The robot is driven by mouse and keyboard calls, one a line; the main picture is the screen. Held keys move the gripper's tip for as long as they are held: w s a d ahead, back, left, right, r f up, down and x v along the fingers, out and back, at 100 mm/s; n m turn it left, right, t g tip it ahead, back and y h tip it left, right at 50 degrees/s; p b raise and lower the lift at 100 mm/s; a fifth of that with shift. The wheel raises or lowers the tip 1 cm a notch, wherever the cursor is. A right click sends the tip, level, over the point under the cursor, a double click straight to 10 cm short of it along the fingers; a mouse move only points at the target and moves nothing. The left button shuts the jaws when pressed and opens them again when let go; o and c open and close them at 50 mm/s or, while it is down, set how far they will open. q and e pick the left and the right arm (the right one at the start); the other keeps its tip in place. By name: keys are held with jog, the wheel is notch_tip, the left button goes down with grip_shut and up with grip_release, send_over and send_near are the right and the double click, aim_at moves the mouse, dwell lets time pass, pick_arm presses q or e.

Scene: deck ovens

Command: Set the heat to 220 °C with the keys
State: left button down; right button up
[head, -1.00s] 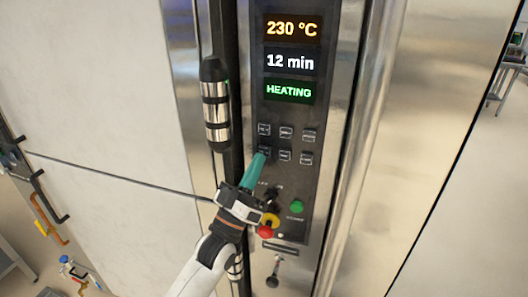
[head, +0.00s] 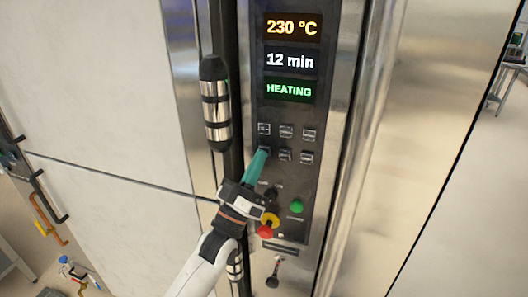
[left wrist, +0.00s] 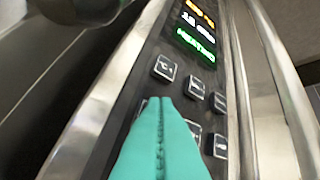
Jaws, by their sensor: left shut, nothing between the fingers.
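The control panel (head: 259,112) is a dark upright strip. Its top display (head: 291,27) reads 230 °C in orange. Below it are the 12 min display (head: 290,61) and a green HEATING display (head: 289,91). Two rows of small keys (head: 286,131) sit under the displays. My left gripper (head: 262,152), with teal fingers, is shut and empty, its tips at the left key of the lower row, which they mostly hide. In the left wrist view the closed fingertips (left wrist: 162,102) cover that key, below the upper-left key (left wrist: 165,68). Whether they touch it cannot be told. My right gripper is not in view.
A black and chrome door handle (head: 215,103) stands just left of the panel. Below the keys are a green button (head: 296,206), a red and yellow knob (head: 267,227) and a small dark lever (head: 272,281). Smooth steel lies to the right.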

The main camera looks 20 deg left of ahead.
pick_arm(q)
jog(key=shift+w, duration=0.2)
jog(key=shift+s, duration=0.1)
dwell(0.4)
jog(key=shift+s, duration=0.75)
jog(key=shift+s+a+p, duration=0.1)
jog(key=shift+s+p, duration=0.8)
jog(key=shift+s, duration=1.55)
